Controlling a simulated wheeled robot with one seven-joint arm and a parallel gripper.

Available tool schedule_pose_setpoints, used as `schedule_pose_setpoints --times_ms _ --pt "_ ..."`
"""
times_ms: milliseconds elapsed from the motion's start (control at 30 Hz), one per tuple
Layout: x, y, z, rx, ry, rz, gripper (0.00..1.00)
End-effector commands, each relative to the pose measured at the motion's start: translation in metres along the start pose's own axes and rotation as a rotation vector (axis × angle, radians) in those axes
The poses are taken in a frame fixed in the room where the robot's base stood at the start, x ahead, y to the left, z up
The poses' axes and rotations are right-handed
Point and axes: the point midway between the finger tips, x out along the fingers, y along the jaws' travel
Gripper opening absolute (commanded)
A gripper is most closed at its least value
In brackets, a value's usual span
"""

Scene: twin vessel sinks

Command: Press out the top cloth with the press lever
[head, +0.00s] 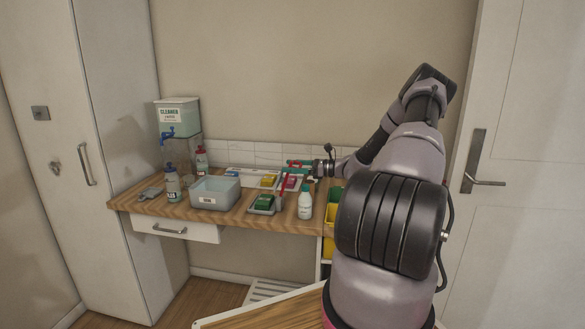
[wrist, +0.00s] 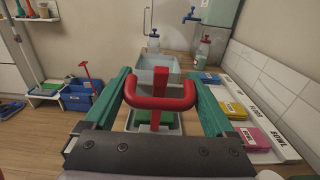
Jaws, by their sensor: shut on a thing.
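A press with a grey tray (head: 262,211) stands near the counter's front edge, with a green cloth (head: 264,199) in it. Its red lever (head: 283,184) stands raised; in the wrist view its red handle (wrist: 160,97) has a crossbar with bent ends. My gripper (head: 300,166) is at the lever's upper end. Its teal fingers lie either side of the handle in the wrist view (wrist: 160,88), shut on it. The green cloth shows partly below the handle in the wrist view (wrist: 139,117); the lever and gripper hide the rest.
A grey bin (head: 215,193) stands left of the press, a white bottle (head: 305,204) right of it. A white labelled tray (wrist: 265,127) at the wall holds blue, yellow and pink cloths. A cleaner dispenser (head: 176,112) and bottles stand at the back left.

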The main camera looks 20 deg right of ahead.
Motion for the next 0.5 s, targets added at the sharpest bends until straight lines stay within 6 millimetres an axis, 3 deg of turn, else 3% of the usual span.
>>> schedule_pose_setpoints --times_ms 267,500 --pt "0.018 -0.002 0.009 -0.009 0.138 -0.001 0.00" --pt "0.048 -0.002 0.015 -0.012 0.348 -0.002 0.00"
